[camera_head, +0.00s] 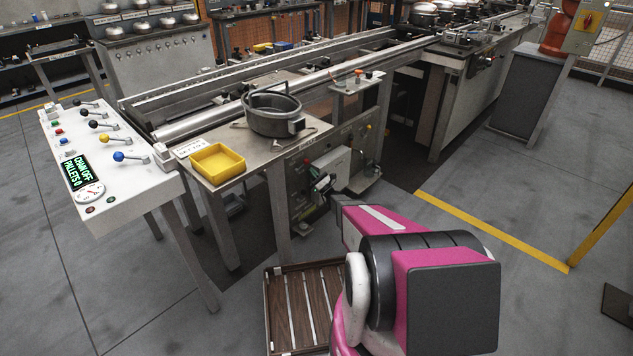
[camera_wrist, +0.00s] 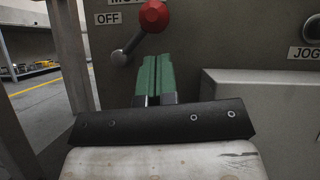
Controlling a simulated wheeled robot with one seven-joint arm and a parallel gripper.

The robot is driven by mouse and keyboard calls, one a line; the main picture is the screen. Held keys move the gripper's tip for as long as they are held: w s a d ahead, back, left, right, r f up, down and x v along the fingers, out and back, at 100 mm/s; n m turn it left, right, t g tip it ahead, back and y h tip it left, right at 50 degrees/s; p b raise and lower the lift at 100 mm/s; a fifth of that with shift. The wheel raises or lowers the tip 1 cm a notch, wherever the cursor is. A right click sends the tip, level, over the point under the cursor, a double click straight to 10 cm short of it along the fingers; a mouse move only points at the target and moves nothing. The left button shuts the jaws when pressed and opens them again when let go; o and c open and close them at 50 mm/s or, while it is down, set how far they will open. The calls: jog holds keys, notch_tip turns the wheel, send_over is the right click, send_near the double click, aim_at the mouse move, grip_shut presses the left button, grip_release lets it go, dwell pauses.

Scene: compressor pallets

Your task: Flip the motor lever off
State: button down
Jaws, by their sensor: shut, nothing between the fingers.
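The motor lever, with a red ball knob (camera_wrist: 154,15) on a metal rod, shows at the top of the wrist view. Its rod rises from a pivot (camera_wrist: 119,56) at lower left, so the lever leans up and to the right. An "OFF" label (camera_wrist: 107,18) sits left of the rod, and a partly cut-off label is above it. My gripper (camera_wrist: 157,60), with green fingers, is shut and empty. In the wrist view its fingertips appear just below the knob and right of the pivot. I cannot tell whether they touch the lever.
A grey box (camera_wrist: 255,105) projects from the panel at right, below a "JOG" label (camera_wrist: 305,53). A table leg (camera_wrist: 72,50) stands at left. In the head view, a yellow tray (camera_head: 218,163) and a pot (camera_head: 273,117) sit on the bench above; a slatted crate (camera_head: 305,300) is below.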

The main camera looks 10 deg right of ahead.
jog(key=shift+a+r, duration=0.25)
jog(key=shift+r, duration=0.75)
jog(key=shift+r+n+g+y, duration=0.2)
jog(key=shift+n+g+y, duration=0.2)
jog(key=shift+n, duration=0.25)
jog(key=shift+r+n+g+y, duration=0.15)
jog(key=shift+n+g+y, duration=0.15)
jog(key=shift+n+g, duration=0.3)
jog(key=shift+s+a+r+n+g+y, duration=0.1)
jog(key=shift+r+n+g+y, duration=0.25)
jog(key=shift+n+g, duration=0.65)
jog(key=shift+s+a+r+n+g+y, duration=0.1)
jog(key=shift+a+r+n+g+y, duration=0.3)
jog(key=shift+n, duration=1.1)
jog(key=shift+d+r+n+g+y, duration=0.15)
jog(key=shift+n+g+y, duration=0.1)
jog(key=shift+n+g, duration=0.85)
jog(key=shift+n, duration=0.25)
